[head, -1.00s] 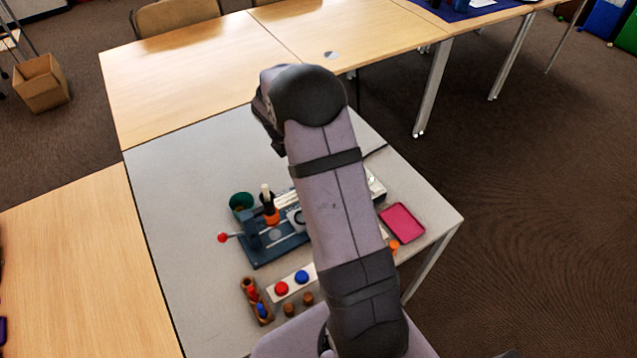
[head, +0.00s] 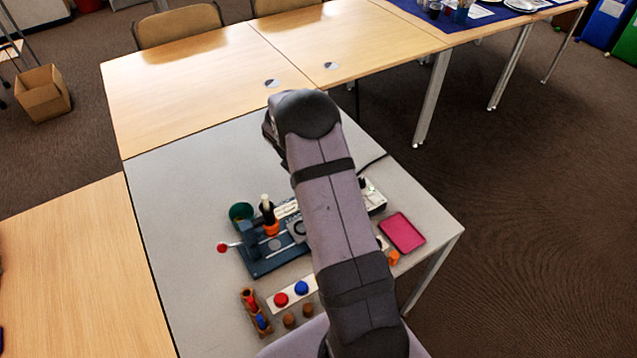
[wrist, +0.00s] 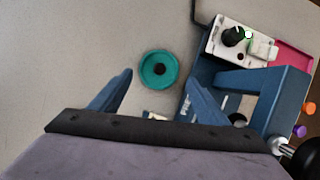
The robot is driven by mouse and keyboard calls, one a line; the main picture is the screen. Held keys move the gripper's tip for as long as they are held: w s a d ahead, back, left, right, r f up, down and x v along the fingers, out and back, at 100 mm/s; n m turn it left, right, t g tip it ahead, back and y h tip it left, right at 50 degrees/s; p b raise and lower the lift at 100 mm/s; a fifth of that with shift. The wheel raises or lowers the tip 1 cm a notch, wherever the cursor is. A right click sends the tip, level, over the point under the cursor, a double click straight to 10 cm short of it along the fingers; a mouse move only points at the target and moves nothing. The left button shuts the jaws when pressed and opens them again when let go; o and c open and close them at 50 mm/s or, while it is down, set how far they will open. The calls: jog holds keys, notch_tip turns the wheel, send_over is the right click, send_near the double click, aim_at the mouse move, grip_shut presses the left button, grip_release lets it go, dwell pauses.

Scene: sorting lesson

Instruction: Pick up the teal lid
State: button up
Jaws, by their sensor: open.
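The teal lid (wrist: 145,79) is a round disc with a dark knob at its centre. It lies on the grey table in the wrist view. My gripper (wrist: 159,75) is open, with its two blue fingers apart. The lid shows between and slightly past the fingertips, and nothing is held. The height of the fingers above the lid is hard to tell. In the head view my arm covers the gripper, and I cannot make out the lid there.
A blue fixture (wrist: 262,88) stands close right of the lid, with a white device (wrist: 228,47) and a pink tray (wrist: 292,58) beyond. Bare table (head: 190,165) lies left.

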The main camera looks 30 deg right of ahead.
jog(key=shift+p+x, duration=0.3)
jog(key=shift+x, duration=1.5)
jog(key=shift+w, duration=0.15)
jog(key=c, duration=0.8)
jog(key=shift+o, duration=0.2)
jog(key=shift+r, duration=0.15)
notch_tip(320, 180, up, 10)
jog(key=b, duration=0.1)
jog(key=a+r+p, duration=0.2)
jog(key=a+p, duration=0.6)
jog(key=a, duration=1.7)
jog(key=shift+s, duration=0.3)
